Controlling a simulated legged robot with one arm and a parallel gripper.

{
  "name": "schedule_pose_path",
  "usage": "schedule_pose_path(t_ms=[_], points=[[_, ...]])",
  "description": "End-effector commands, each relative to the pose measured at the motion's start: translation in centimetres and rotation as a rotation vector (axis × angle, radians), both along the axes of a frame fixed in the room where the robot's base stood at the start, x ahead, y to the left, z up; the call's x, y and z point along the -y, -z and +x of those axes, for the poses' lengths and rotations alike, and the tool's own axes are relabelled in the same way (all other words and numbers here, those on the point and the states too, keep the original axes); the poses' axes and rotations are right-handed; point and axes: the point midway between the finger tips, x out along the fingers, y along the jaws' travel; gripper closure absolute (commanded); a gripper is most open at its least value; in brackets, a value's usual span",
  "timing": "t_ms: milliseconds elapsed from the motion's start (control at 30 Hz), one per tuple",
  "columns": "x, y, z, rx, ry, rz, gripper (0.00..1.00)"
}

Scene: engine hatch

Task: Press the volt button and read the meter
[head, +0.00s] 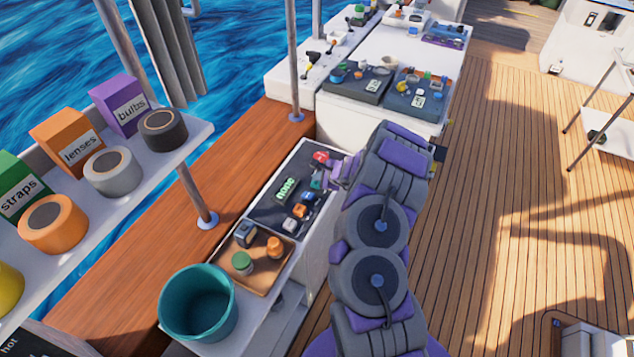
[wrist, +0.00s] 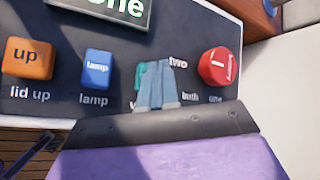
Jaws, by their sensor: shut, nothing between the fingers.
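The dark control panel (head: 262,216) sits on the white counter. Its green-lettered display (head: 285,190) seems to read "none"; in the wrist view only the end "one" of the display (wrist: 122,10) shows. A teal button (wrist: 140,76) lies between the blue lamp button (wrist: 97,70) and a red knob (wrist: 218,66) marked "one". The teal button's label is mostly covered; only what looks like a "v" shows. My gripper (wrist: 157,68) is shut and empty, its fingers over the right part of the teal button. I cannot tell whether they touch it. My gripper (head: 334,178) is at the panel's right edge in the head view.
An orange "lid up" button (wrist: 28,60) sits left of lamp. A brown tray (head: 262,279) with small parts and a teal bucket (head: 163,305) stand nearer. A shelf (head: 120,185) holds boxes and rolls at left. Open deck (head: 490,230) lies at right.

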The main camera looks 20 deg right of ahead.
Motion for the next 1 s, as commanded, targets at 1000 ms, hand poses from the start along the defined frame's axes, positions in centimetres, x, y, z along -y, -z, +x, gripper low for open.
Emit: schedule_pose_path(t_ms=[1000], points=[[-0.1,1.2,0.0,-0.001,-0.001,0.0,1.0]])
